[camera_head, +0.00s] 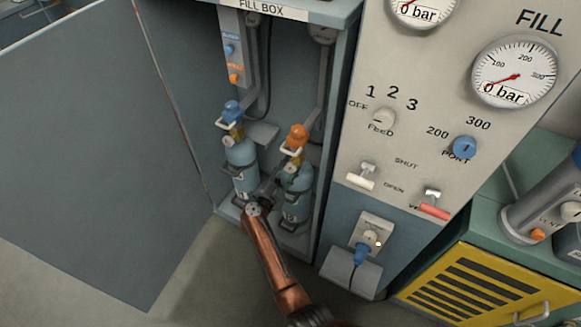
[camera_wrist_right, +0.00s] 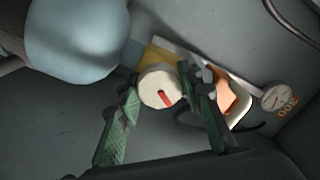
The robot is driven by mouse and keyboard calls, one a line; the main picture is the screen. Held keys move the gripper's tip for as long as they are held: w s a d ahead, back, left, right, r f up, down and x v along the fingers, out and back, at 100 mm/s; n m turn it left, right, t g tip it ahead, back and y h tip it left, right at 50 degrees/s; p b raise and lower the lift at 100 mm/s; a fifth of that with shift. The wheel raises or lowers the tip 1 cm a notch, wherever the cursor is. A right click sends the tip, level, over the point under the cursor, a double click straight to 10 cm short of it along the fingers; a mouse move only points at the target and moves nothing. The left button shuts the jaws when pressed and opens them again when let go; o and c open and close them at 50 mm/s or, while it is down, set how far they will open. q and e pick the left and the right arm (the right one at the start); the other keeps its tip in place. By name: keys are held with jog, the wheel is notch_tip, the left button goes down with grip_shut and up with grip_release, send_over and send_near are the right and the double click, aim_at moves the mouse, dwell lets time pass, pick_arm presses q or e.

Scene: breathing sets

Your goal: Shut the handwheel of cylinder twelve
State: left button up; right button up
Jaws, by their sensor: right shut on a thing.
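Two light-blue cylinders stand in the fill box. The left cylinder (camera_head: 241,155) is under a blue connector (camera_head: 232,110); the right cylinder (camera_head: 297,205) is under an orange connector (camera_head: 297,135). The right cylinder's number looks like 12 but is small. My right gripper (camera_head: 272,182) reaches in from below, in front of the right cylinder's valve. In the right wrist view its green-padded fingers are shut on a cream round handwheel (camera_wrist_right: 160,88) with a red mark. The orange connector (camera_wrist_right: 231,97) is just beside it. My left gripper is out of view.
The fill box door (camera_head: 90,150) stands open at the left. The fill panel (camera_head: 425,110) with gauges and levers is at the right, its visible gauges reading 0 bar.

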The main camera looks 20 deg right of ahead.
jog(key=shift+d+r, duration=0.1)
dwell(0.4)
jog(key=o, duration=1.2)
jog(key=shift+c, duration=0.2)
